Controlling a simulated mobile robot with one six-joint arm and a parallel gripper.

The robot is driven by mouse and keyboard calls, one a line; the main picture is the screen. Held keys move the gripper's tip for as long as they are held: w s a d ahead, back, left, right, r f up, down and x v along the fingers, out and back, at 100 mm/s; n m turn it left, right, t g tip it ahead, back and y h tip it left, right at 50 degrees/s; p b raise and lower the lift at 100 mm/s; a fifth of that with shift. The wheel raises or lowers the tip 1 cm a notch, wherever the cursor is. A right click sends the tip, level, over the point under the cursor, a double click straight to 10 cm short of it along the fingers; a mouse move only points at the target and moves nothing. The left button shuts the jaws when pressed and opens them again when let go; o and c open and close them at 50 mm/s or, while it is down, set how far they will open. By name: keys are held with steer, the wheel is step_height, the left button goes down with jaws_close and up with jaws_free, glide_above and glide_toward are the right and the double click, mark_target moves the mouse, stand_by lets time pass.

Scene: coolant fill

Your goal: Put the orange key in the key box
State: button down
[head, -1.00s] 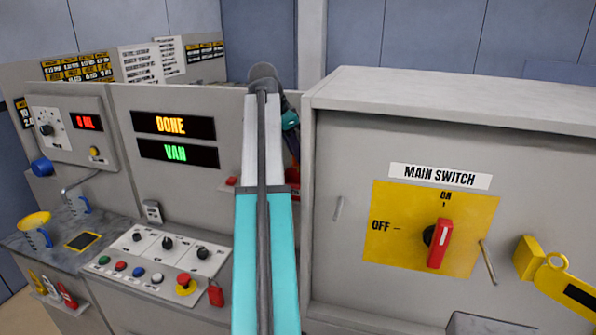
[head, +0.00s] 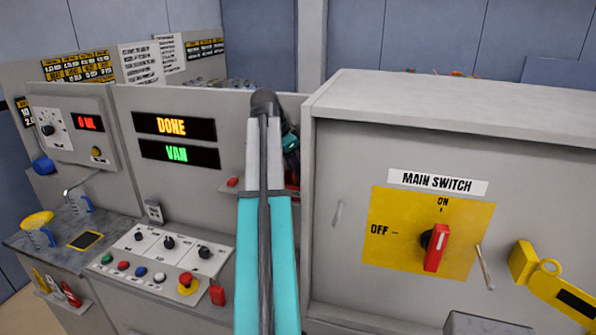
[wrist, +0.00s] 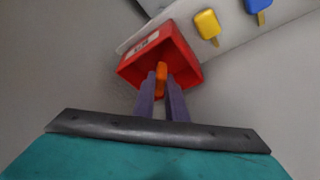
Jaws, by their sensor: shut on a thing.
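In the wrist view, my gripper (wrist: 160,80) has its two purple fingers shut on the orange key (wrist: 161,70). The key and the fingertips are at the open side of a red box (wrist: 133,68) with a small white label, which I take as the key box. The key's far end lies against the red interior in the picture; how deep it reaches, or whether it touches, I cannot tell. In the head view, my arm hides the gripper and the key.
A yellow key (wrist: 207,24) and a blue key (wrist: 257,5) show on a pale plate right of the red box. In the head view, the main switch (head: 436,247) stands on a large grey cabinet. A control panel (head: 160,262) with buttons is left of my arm.

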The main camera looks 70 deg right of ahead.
steer(key=shift+f, duration=0.65)
steer(key=shift+f, duration=0.1)
steer(key=c, duration=1.8)
jaws_free()
steer(key=b+v, duration=0.5)
steer(key=v, duration=0.7)
